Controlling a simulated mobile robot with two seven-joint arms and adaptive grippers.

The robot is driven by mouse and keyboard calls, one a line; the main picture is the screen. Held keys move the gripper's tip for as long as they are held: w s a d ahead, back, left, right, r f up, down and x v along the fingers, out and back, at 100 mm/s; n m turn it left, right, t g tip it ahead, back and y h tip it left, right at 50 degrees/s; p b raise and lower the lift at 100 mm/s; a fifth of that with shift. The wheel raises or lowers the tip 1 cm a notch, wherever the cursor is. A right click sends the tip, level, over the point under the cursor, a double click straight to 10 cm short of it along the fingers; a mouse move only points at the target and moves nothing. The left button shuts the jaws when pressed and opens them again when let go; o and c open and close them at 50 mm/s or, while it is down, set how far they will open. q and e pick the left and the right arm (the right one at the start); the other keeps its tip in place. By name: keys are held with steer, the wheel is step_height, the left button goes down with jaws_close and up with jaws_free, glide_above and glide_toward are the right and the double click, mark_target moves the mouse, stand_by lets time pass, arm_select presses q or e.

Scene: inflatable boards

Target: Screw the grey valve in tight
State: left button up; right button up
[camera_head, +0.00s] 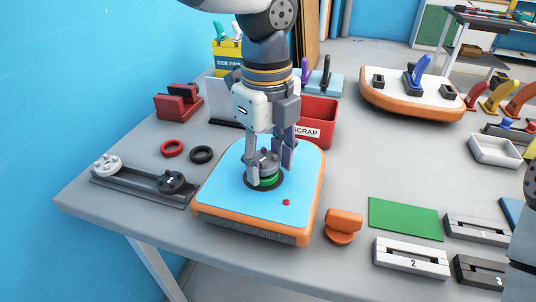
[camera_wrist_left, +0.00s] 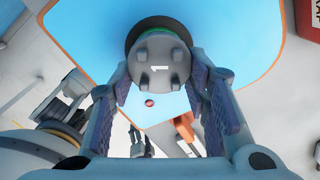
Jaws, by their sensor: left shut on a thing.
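The grey valve (camera_head: 264,160) sits upright in a dark ring with a green band on the blue-topped board (camera_head: 232,200) with orange sides. My left gripper (camera_head: 268,168) points down over it, shut on the valve, with one finger on each side. In the left wrist view the valve (camera_wrist_left: 158,60) shows its lugged top with a "1" mark, between the two fingers (camera_wrist_left: 160,90). The green band shows only partly. My right gripper is not in view; only part of my right arm may show at the right edge.
A dark rail (camera_head: 140,188) with a white and a dark knob lies left of the board. Red (camera_head: 172,148) and black (camera_head: 201,154) rings lie behind it. A red scrap bin (camera_head: 318,112) stands behind the board. An orange piece (camera_head: 343,224) and a green mat (camera_head: 405,218) lie right.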

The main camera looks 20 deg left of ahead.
mark_target(267, 163)
arm_select(q)
steer(key=shift+f, duration=0.25)
steer(key=o, duration=1.2)
steer(key=shift+r, duration=0.1)
step_height(267, 163, up, 12)
steer(key=shift+s+f, duration=0.1)
